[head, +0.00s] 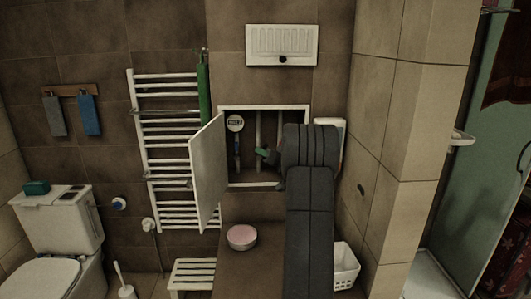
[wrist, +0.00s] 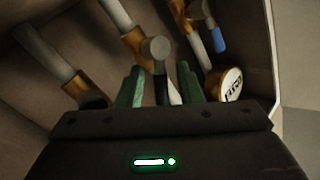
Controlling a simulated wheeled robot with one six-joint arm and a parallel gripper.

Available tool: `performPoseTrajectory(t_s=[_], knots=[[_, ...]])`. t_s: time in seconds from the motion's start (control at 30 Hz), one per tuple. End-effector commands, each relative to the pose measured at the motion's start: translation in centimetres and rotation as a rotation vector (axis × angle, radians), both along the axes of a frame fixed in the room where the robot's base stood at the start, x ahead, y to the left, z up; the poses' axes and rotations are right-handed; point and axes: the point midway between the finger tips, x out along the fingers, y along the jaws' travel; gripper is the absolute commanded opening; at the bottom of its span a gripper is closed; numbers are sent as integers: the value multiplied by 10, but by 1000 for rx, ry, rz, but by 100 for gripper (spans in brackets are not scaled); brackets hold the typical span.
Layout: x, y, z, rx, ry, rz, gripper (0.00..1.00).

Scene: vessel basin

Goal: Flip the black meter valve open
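The black meter valve (wrist: 161,88) shows in the wrist view as a dark lever below a round grey cap on a brass-fitted pipe. My gripper (wrist: 160,90) has green fingers, one on each side of this lever, with gaps visible on both sides. The gripper is open; contact with the lever cannot be told. In the head view my gripper (head: 265,153) reaches into the open wall cabinet (head: 263,107), and I cannot make out the black lever there. The round white meter (head: 235,123) is at the cabinet's left and also shows in the wrist view (wrist: 230,84).
A blue valve handle (wrist: 218,40) sits on the neighbouring pipe. The white cabinet door (head: 208,172) stands open to the left. A towel radiator (head: 165,135) is beyond it. A pink round container (head: 241,237) lies on the ledge below; a white basket (head: 345,266) is at right.

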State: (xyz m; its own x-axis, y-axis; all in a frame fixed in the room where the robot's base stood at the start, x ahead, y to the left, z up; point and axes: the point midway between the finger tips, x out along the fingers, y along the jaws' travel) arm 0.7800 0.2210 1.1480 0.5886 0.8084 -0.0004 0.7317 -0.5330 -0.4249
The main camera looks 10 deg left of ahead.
Motion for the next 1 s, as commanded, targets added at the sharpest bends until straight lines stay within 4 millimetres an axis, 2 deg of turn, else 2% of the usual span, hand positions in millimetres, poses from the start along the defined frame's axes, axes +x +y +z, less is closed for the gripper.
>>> performPoseTrajectory(t_s=[0.2, 0.37, 0.4, 0.73, 1.0], knots=[[0, 0, 0, 0, 0, 0, 33], [0, 0, 0, 0, 0, 0, 3], [0, 0, 0, 0, 0, 0, 0], [0, 0, 4, -31, -8, 0, 0], [-2, 4, 11, -178, -50, 0, 0]])
